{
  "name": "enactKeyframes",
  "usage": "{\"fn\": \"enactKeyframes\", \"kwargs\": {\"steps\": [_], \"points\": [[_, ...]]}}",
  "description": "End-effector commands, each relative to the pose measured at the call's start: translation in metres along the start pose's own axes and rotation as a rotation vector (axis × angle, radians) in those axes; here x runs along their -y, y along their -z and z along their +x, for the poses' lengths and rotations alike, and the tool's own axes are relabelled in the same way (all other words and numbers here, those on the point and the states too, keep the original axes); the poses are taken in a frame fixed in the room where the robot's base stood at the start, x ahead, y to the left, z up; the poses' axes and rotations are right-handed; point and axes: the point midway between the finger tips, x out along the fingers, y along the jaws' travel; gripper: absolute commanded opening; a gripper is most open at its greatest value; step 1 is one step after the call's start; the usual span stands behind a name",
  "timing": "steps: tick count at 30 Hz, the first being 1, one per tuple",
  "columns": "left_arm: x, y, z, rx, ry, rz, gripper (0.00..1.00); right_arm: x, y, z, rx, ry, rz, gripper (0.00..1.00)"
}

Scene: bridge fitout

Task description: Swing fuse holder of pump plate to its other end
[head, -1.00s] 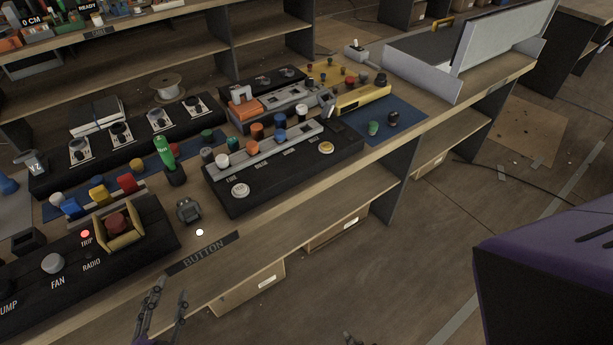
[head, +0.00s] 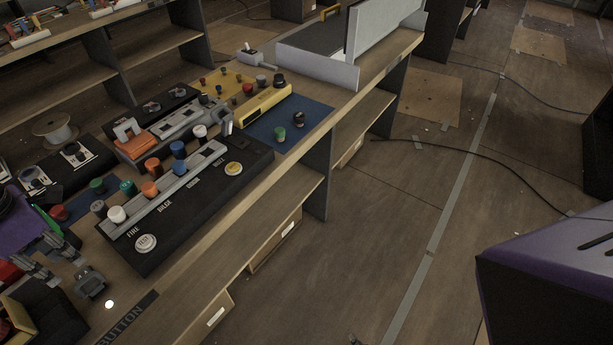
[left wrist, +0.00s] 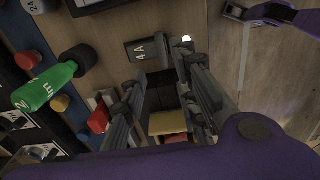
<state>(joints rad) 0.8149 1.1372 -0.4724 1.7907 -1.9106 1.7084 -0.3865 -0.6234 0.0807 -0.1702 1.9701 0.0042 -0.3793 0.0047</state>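The pump plate shows only in part: its black end (head: 52,312) with a yellow-sided guard (head: 20,322) is at the lower left of the head view. I cannot make out its fuse holder. My left gripper (head: 55,262) is open and empty at the left edge, above the bench near that end. In the left wrist view my left gripper (left wrist: 165,75) has spread fingers, with a yellow part (left wrist: 168,122) showing between them. A dark block (head: 90,283) lies beside the plate; in the wrist view a dark block (left wrist: 150,47) is marked 4A. My right gripper seems to show at that view's top right (left wrist: 235,12).
A black panel (head: 150,255) with coloured knobs stands right of the left gripper. A blue mat (head: 262,148) and grey tray (head: 315,70) lie farther along.

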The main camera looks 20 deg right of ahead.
Motion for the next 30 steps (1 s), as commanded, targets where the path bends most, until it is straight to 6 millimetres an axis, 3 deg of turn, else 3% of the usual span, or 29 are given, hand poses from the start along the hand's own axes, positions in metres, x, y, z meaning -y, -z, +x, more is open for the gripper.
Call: {"fn": "enactKeyframes", "kwargs": {"steps": [12, 23, 30], "points": [[0.002, -0.002, 0.062, 0.006, 0.006, -0.001, 0.28, 0.005, 0.004, 0.001, -0.002, 0.011, -0.002, 0.00], [0.002, -0.002, 0.070, 0.005, 0.005, 0.000, 0.28, 0.002, 0.002, 0.000, 0.003, 0.010, -0.012, 0.00], [0.002, -0.002, 0.070, 0.006, 0.005, 0.000, 0.00, 0.002, 0.004, 0.000, -0.003, 0.009, -0.010, 0.00]]}}
